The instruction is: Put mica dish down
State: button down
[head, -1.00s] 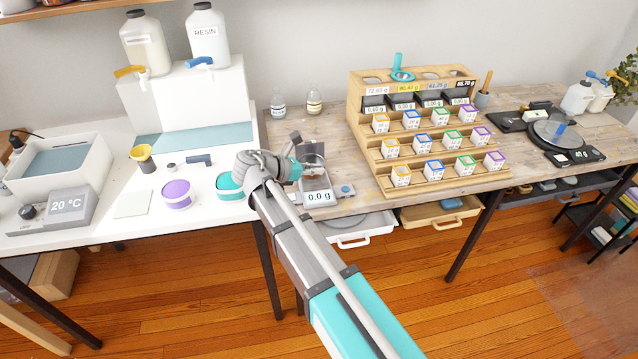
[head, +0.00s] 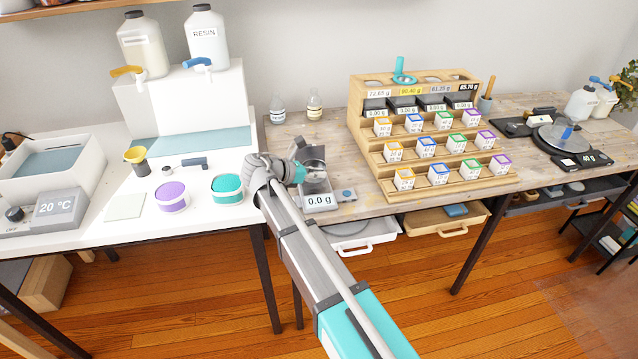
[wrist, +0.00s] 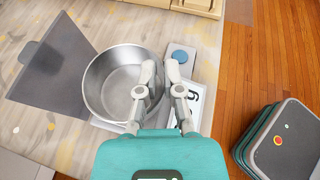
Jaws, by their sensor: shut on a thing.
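The mica dish is a round, shiny metal bowl (wrist: 110,82), empty inside, in the wrist view. It also shows small and partly hidden beside my gripper in the head view (head: 314,167). My gripper (wrist: 159,72) is shut on its right rim, one finger inside the bowl and one outside. I cannot tell whether the dish's underside touches the scale.
The wooden rack (head: 365,168) with several small boxes stands to the right. Teal (head: 227,190) and purple (head: 172,197) tubs stand on the white table at left. Open wooden tabletop shows behind the scale.

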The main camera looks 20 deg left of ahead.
aim_at(309, 181)
jog(key=shift+w+f, duration=0.1)
jog(key=shift+w+a+f+b, duration=0.1)
jog(key=shift+w+f+b, duration=0.25)
jog(key=shift+f+b, duration=1.55)
jog(key=shift+b, duration=0.15)
jog(key=c, duration=0.8)
grip_release()
jog(key=shift+p+v, duration=0.45)
jog(key=shift+v, duration=0.35)
jog(key=p+v, duration=0.3)
jog(key=v, duration=0.7)
jog(key=shift+s+a+r+p, duration=0.1)
jog(key=shift+p, duration=0.3)
